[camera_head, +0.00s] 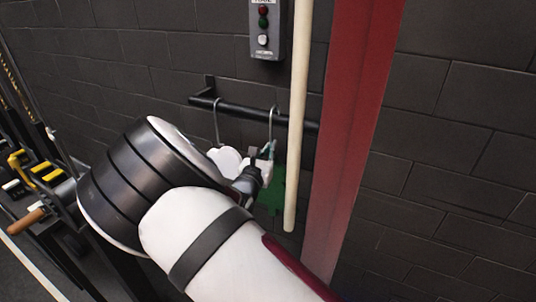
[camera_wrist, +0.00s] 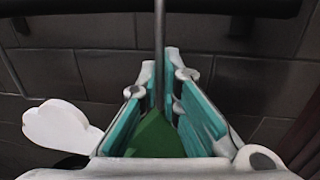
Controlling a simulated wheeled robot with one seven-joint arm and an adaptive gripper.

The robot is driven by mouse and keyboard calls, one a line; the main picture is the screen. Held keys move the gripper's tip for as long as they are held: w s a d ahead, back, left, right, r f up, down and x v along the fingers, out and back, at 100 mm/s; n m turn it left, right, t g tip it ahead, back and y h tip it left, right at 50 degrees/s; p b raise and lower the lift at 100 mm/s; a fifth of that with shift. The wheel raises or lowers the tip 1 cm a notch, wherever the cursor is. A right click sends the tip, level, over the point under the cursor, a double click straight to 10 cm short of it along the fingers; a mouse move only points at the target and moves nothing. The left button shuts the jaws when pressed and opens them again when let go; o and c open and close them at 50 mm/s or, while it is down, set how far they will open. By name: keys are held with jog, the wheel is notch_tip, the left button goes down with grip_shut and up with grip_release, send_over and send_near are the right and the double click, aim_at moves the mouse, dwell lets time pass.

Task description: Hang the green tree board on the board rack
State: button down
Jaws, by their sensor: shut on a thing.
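The green tree board (camera_head: 275,190) is held upright by my gripper (camera_head: 262,166) in front of the wall, partly hidden behind the gripper. In the wrist view my gripper (camera_wrist: 172,85) has teal-padded fingers on either side of the board's metal hook rod, with the green board (camera_wrist: 155,138) low between them. The black bar of the board rack (camera_head: 238,109) runs along the wall above. The hook's curved top (camera_head: 272,111) overlaps the bar in the head view; I cannot tell whether it rests on it. The bar also crosses the top of the wrist view (camera_wrist: 90,6).
A white cloud-shaped board (camera_head: 227,160) hangs from the rack by its own hook, left of the green board. A pale pole (camera_head: 299,110) and a red post (camera_head: 352,130) stand close on the right. A grey button box (camera_head: 265,30) is above. Equipment with a wooden handle (camera_head: 25,220) is at left.

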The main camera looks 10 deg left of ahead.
jog(key=shift+w+d+f+b, duration=0.2)
jog(key=shift+w+d+b, duration=0.15)
jog(key=shift+w, duration=0.4)
jog(key=shift+w+d+f+b, duration=0.15)
jog(key=shift+w+d+b, duration=0.15)
jog(key=shift+w, duration=0.45)
jog(key=shift+w+d+r, duration=0.1)
jog(key=shift+w+r, duration=0.05)
jog(key=shift+w, duration=0.25)
jog(key=shift+f+b, duration=0.55)
jog(key=shift+f, duration=0.75)
jog(key=c, duration=1.9)
grip_release()
jog(key=shift+s, duration=0.1)
jog(key=o, duration=0.7)
jog(key=shift+f, duration=0.25)
jog(key=shift+s+r, duration=0.1)
jog(key=shift+s, duration=0.05)
